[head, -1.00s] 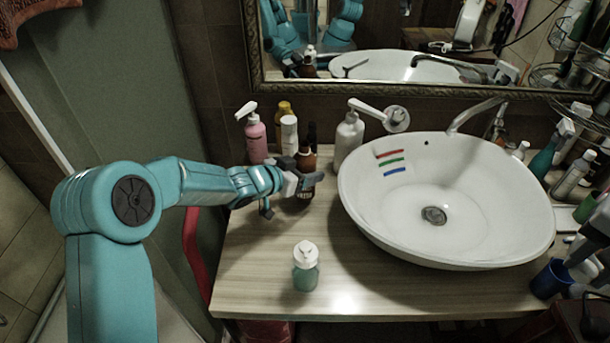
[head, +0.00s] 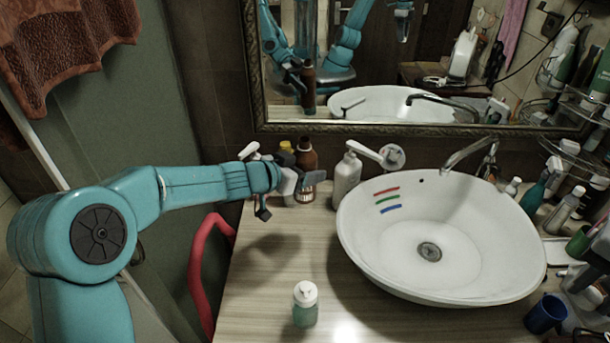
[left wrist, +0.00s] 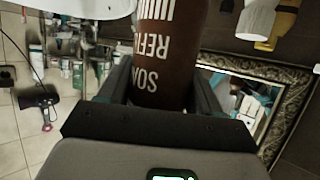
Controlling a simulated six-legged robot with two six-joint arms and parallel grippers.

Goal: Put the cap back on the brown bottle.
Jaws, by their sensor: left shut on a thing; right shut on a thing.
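The brown bottle (head: 306,155) stands upright in my left gripper (head: 312,182), at the back of the counter left of the white pump bottle. In the left wrist view the bottle (left wrist: 163,50) fills the space between the two fingers, its white lettering upside down. The left gripper (left wrist: 160,100) is shut on it. I cannot tell whether its base touches the counter. Its top looks dark brown, and I cannot make out a separate cap. My right gripper does not show directly; part of an arm appears in the mirror.
A white pump bottle (head: 346,180) stands right of the brown bottle, beside the white basin (head: 490,250). A small green bottle with a white top (head: 305,305) stands near the front. Other bottles are partly hidden behind my left arm. The wooden counter (head: 260,290) is clear at front left.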

